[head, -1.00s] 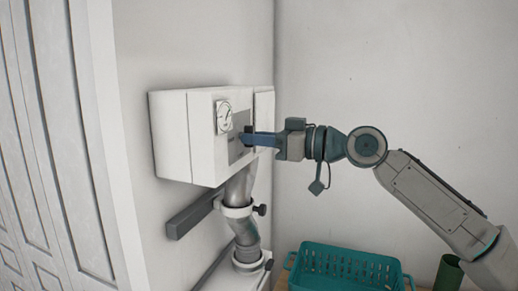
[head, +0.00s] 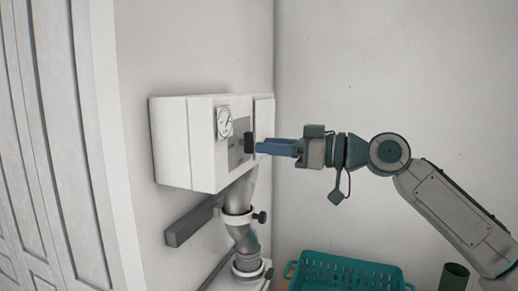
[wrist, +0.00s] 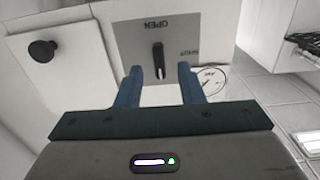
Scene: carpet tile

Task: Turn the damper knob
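The damper knob (head: 248,143) is a black lever on the grey panel (head: 238,156) of a white wall box. In the wrist view the knob (wrist: 158,62) stands upright in the picture, its white-marked end pointing down. The panel there carries the word OPEN, upside down. My gripper (head: 260,147) has blue fingers and is just right of the knob in the head view. In the wrist view my gripper (wrist: 160,69) is open, one finger on each side of the knob's line, with the knob beyond the tips. Nothing is held.
A round gauge (head: 224,122) sits left of the panel on the white box (head: 173,140). A round black knob (wrist: 42,51) is on the adjoining door. A metal pipe (head: 244,235) runs below the box. A teal basket (head: 350,270) and a green cup (head: 454,275) stand lower right.

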